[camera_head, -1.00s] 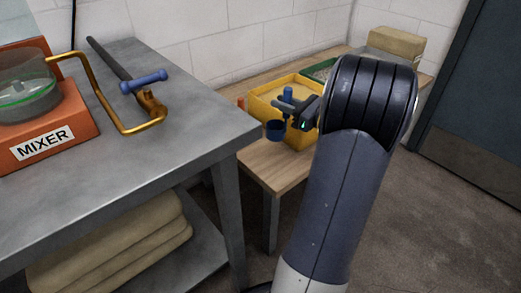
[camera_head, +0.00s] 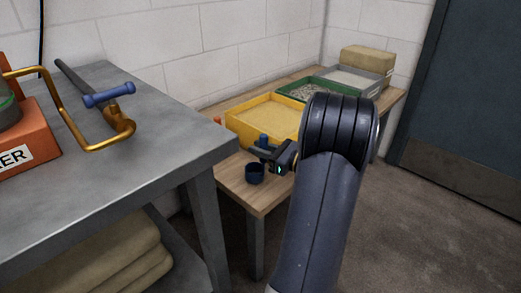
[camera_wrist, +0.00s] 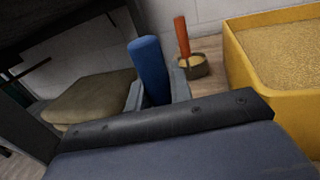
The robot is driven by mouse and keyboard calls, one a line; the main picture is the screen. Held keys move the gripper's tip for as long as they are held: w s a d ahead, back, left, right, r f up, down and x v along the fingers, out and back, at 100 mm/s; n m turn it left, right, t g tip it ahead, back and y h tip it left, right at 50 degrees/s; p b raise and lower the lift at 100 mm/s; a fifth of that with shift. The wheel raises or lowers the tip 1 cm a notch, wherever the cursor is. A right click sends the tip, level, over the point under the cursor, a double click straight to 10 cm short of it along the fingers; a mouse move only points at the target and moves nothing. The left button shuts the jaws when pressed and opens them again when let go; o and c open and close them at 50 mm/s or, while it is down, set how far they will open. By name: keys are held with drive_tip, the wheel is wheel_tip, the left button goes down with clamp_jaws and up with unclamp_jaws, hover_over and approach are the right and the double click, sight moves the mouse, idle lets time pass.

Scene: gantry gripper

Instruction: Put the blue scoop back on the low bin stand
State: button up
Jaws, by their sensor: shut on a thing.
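The blue scoop (camera_head: 255,173) has a dark blue cup and an upright blue handle. My gripper (camera_head: 264,148) is shut on the handle, which also shows between the fingers in the wrist view (camera_wrist: 150,70). The cup hangs in front of the yellow bin, over or on the near end of the low wooden stand (camera_head: 263,192). I cannot tell whether the cup touches the wood. In the wrist view the cup is hidden behind my gripper.
A yellow bin (camera_head: 232,122) of grain, a green bin (camera_head: 330,100) and a grey bin (camera_head: 383,87) line the stand, with a tan block (camera_head: 367,58) behind. A red-handled scoop (camera_wrist: 182,38) stands beside the yellow bin. The metal table (camera_head: 190,140) with the orange mixer (camera_head: 40,125) is at left.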

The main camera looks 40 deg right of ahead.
drive_tip(key=shift+f, duration=0.15)
drive_tip(key=o, duration=0.9)
drive_tip(key=shift+r, duration=0.25)
drive_tip(key=p+v, duration=0.4)
drive_tip(key=v, duration=0.8)
drive_tip(key=shift+f, duration=0.1)
